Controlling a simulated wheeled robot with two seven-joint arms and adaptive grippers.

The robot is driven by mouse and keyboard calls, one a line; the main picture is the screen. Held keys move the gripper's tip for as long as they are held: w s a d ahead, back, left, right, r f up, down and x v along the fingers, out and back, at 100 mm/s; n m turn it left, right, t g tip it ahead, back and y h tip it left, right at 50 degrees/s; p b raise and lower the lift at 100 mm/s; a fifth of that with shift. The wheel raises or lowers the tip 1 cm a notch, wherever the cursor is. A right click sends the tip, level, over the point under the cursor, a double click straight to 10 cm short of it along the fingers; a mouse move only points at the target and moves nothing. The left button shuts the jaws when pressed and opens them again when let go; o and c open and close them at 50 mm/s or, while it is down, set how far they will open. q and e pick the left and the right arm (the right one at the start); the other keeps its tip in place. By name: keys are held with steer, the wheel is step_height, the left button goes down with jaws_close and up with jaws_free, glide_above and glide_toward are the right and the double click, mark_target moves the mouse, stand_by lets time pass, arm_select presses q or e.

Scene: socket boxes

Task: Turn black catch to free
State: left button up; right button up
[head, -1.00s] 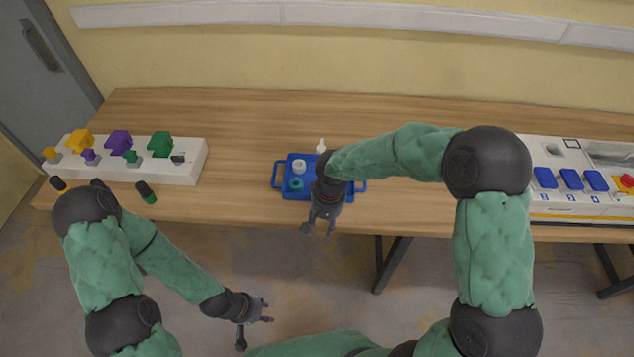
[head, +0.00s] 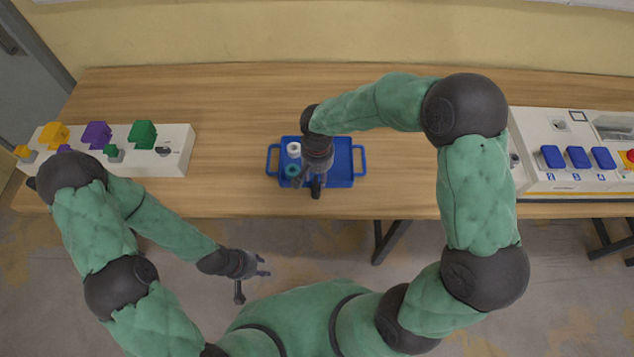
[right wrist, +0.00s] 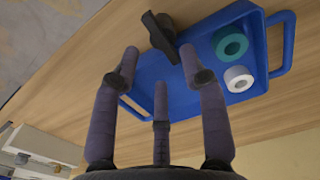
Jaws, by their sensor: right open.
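A small black catch (head: 165,151) sits near the right end of the white box (head: 182,158) at the left of the table. My right gripper (head: 316,187) points down over the front of the blue tray (head: 341,142). Its fingers are spread in the right wrist view (right wrist: 160,75). A black T-shaped piece (right wrist: 160,38) lies beyond the fingertips there, at the tray's edge; I cannot tell what it is. My left gripper (head: 258,270) is open and empty, in front of the table and apart from the box.
The tray holds a white ring (head: 294,149) and a teal ring (head: 292,170). Yellow, purple and green blocks stand on the left box. A white box with blue switches (head: 577,157) is at the right. Bare table (head: 230,150) lies between left box and tray.

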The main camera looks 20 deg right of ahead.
mark_target(317, 186)
steer(key=shift+f+b, duration=0.35)
steer(key=shift+f, duration=2.05)
jaws_close()
